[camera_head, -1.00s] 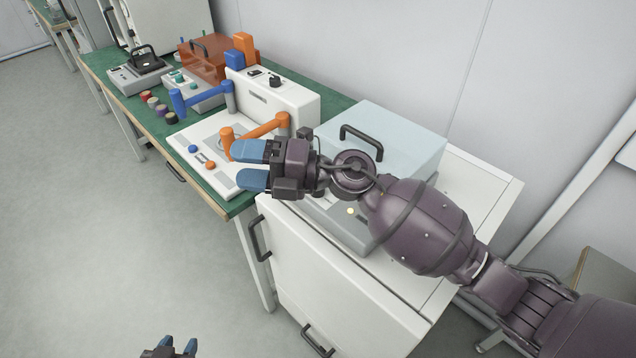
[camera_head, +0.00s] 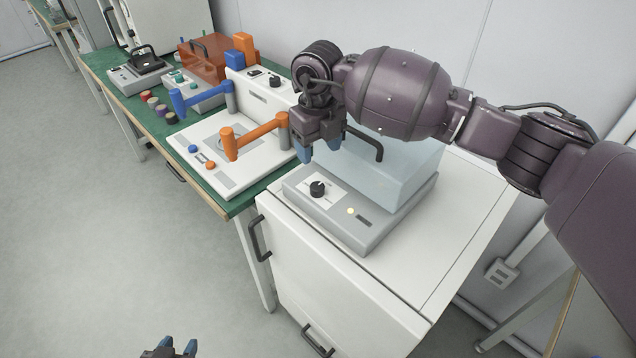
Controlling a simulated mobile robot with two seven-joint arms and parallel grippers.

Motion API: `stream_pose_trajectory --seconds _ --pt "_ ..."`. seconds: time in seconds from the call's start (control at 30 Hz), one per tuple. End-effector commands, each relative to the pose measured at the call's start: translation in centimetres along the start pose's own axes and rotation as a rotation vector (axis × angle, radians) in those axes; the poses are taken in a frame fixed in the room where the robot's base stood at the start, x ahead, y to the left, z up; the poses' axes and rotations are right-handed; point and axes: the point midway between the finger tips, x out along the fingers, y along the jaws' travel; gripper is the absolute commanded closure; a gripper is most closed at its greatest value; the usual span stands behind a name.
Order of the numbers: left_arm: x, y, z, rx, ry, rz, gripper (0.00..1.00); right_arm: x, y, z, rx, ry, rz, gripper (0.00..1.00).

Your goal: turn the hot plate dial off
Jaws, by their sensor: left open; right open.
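The hot plate (camera_head: 366,234) is a low grey box on the white cabinet, with a pale translucent cover (camera_head: 405,178) on it. Its black dial (camera_head: 318,189) sits on a white label on the sloped front, with a small light beside it that looks lit. My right gripper (camera_head: 320,155) is open and points down, a little above and behind the dial, apart from it, with blue fingertips. My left gripper (camera_head: 178,346) is open and empty at the bottom edge of the picture, over the floor; only its fingertips show.
The black cover handle (camera_head: 366,143) is close to my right gripper. Left of it, a white instrument (camera_head: 226,185) with orange and blue lever arms stands on the green bench (camera_head: 240,204). An orange box (camera_head: 204,60) stands farther back. The cabinet top at right is clear.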

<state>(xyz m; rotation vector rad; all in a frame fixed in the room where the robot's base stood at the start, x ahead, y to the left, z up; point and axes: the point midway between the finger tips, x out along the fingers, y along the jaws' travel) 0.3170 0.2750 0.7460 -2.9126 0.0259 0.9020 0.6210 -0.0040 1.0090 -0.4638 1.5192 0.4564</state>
Motion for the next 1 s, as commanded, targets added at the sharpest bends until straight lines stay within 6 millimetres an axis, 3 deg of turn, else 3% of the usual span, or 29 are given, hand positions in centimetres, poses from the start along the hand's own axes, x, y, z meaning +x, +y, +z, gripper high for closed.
stream_pose_trajectory --seconds 0.6,1.0 --pt "0.5 0.1 0.6 0.002 -0.005 0.003 0.57 9.1 0.2 -0.1 -0.002 0.003 0.006 0.39" --pt "0.5 0.1 0.4 0.004 -0.001 0.003 0.57 10.7 0.2 -0.1 -0.002 0.001 0.004 0.39"
